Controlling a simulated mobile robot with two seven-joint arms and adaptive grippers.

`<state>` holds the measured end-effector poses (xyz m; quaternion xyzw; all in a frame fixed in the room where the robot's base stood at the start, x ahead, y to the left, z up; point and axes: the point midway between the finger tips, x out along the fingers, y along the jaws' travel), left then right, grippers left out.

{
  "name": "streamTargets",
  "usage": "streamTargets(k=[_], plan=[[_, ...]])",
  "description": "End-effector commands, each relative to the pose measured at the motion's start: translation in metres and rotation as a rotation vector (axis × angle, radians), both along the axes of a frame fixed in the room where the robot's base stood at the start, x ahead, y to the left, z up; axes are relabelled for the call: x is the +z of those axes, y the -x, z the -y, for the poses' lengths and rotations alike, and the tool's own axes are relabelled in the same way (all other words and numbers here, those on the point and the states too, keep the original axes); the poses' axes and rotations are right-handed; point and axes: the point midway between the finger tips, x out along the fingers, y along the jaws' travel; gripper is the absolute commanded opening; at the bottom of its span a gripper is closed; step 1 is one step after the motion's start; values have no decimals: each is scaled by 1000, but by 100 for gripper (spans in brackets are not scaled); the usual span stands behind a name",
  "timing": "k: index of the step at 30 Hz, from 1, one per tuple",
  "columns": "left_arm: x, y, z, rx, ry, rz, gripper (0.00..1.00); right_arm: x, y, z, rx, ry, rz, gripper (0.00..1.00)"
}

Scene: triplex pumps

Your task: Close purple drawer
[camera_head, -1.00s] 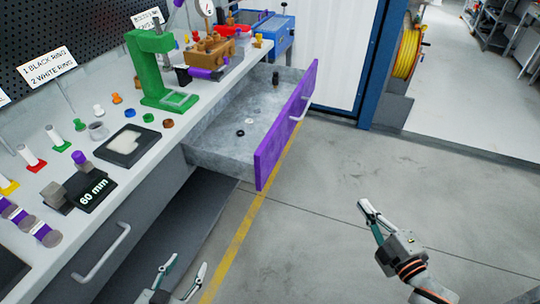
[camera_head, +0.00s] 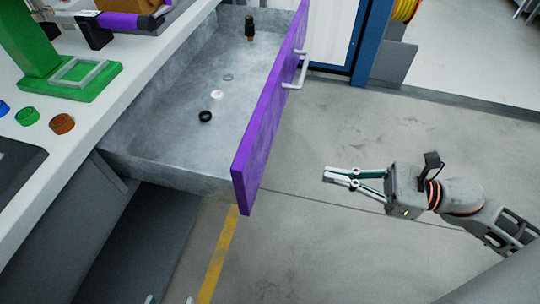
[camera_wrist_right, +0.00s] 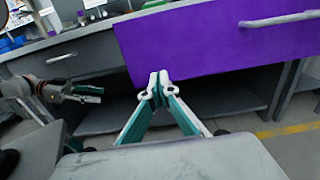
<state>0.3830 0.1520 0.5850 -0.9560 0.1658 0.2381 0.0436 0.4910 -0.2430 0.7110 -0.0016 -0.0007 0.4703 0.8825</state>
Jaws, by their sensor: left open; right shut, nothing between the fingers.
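The drawer with the purple front (camera_head: 268,115) stands pulled out from the workbench in the head view. Its grey handle (camera_head: 299,70) is on the outer face. The purple front (camera_wrist_right: 215,45) also fills the upper right of the right wrist view. My right gripper (camera_head: 326,175) is shut and empty, to the right of the drawer front and apart from it, fingers pointing left towards it. My left gripper (camera_head: 169,301) shows only its fingertips at the bottom edge. It also appears at the left of the right wrist view (camera_wrist_right: 98,95), open and empty.
Inside the drawer lie a black ring (camera_head: 205,116), a white ring (camera_head: 217,95), a grey ring (camera_head: 228,77) and a small dark upright part (camera_head: 249,30). The green stand (camera_head: 70,80) is on the bench top. The floor right of the drawer is clear.

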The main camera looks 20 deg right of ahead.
Motion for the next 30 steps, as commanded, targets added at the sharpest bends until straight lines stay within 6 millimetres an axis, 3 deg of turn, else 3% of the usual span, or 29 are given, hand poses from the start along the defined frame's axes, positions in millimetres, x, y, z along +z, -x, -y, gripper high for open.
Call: streamTargets(k=[18, 30], plan=[[4, -2, 1, 2, 7, 8, 48, 3, -53, -77, -1, -2, 5, 0], [-3, 2, -2, 1, -10, -7, 48, 1, -71, -104, -2, -3, -1, 0]])
